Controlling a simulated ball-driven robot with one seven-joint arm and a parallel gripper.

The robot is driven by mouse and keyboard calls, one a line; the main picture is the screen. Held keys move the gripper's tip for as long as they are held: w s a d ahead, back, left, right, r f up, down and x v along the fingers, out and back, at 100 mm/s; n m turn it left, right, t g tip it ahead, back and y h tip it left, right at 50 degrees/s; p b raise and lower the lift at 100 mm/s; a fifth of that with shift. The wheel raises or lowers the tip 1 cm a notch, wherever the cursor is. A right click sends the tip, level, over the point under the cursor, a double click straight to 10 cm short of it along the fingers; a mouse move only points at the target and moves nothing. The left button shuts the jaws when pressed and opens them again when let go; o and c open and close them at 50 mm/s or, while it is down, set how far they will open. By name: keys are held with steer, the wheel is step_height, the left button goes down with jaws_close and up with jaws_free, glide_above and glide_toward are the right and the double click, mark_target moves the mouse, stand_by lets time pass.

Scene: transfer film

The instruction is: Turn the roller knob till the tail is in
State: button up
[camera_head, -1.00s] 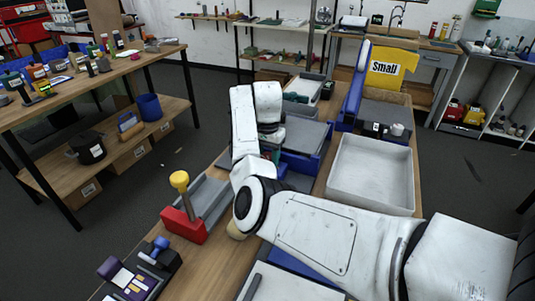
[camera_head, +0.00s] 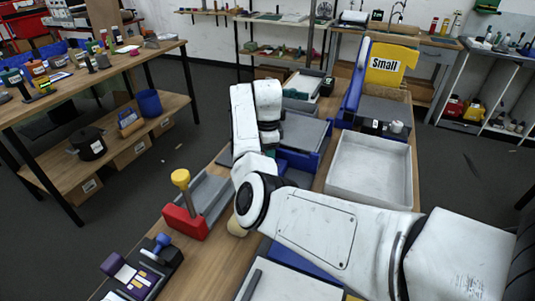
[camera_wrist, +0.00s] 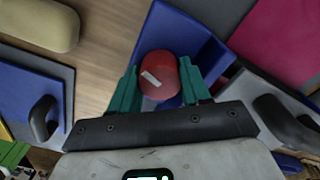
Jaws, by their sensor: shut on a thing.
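The red roller knob (camera_wrist: 158,78), with a pale mark on its face, shows in the wrist view in front of a blue housing (camera_wrist: 205,48). My gripper (camera_wrist: 160,70) has its teal fingers on either side of the knob and is shut on it. In the head view my arm hides the knob and the fingers. The blue machine with a grey top (camera_head: 302,132) stands just beyond my wrist there. I cannot make out the film's tail. A magenta surface (camera_wrist: 282,38) fills the wrist view's upper right; I cannot tell what it is.
A red block with a yellow knob (camera_head: 180,177) and a grey channel stand left of my arm. A pale empty tray (camera_head: 370,199) is on the right. A beige rounded object (camera_wrist: 45,22) lies near the blue housing. Bare wood shows at the bench's left side.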

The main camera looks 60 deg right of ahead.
steer(key=shift+m, duration=0.9)
steer(key=o, duration=0.8)
step_height(320, 180, up, 11)
steer(key=shift+f+b, duration=0.1)
steer(key=shift+b, duration=0.75)
